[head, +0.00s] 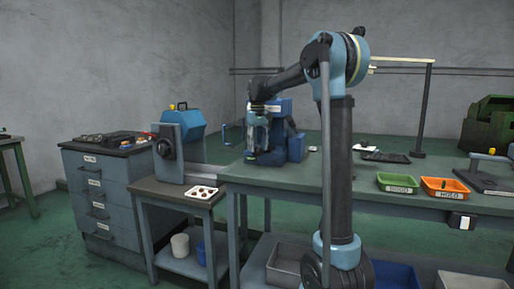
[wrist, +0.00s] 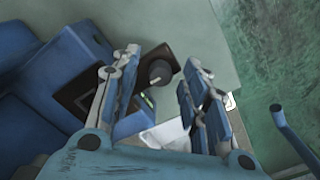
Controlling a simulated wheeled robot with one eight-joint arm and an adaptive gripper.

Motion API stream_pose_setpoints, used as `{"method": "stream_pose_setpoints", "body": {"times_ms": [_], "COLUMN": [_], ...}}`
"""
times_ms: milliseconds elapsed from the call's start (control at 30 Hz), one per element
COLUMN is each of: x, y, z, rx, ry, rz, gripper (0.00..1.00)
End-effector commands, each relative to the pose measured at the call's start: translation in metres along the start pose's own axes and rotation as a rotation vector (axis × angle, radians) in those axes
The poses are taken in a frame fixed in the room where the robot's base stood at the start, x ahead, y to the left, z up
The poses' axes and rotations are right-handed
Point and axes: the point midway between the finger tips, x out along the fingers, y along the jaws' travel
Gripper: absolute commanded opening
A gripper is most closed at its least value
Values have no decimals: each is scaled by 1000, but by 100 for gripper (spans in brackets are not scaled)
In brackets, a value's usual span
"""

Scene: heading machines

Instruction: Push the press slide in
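My gripper (head: 258,128) is at the blue press (head: 296,147) on the long bench, seen from behind my arm in the head view. In the wrist view the gripper (wrist: 164,62) has its two fingers apart, with nothing held between them. A dark round knob (wrist: 158,72) on a dark plate (wrist: 80,84) shows beyond and between the fingers. Blue press blocks (wrist: 25,110) fill the left of that view. I cannot tell for sure which part is the slide or whether a finger touches it. My gripper and arm hide part of the press in the head view.
A second blue machine (head: 190,117) with a dark front plate stands to the left, by a white tray (head: 202,192) on a low stand. A green bin (head: 397,183) and an orange bin (head: 444,187) sit right. A blue rod (wrist: 292,133) shows at right in the wrist view.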

Motion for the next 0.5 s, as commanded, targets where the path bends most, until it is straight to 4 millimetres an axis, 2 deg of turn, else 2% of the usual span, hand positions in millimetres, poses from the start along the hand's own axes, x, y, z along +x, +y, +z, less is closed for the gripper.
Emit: {"method": "stream_pose_setpoints", "body": {"times_ms": [267,367,500], "x": [-5,-16,-40], "y": [0,0,0], "z": [0,0,-1], "rx": [0,0,0], "ry": [0,0,0], "rz": [0,0,0], "gripper": [41,41,41]}}
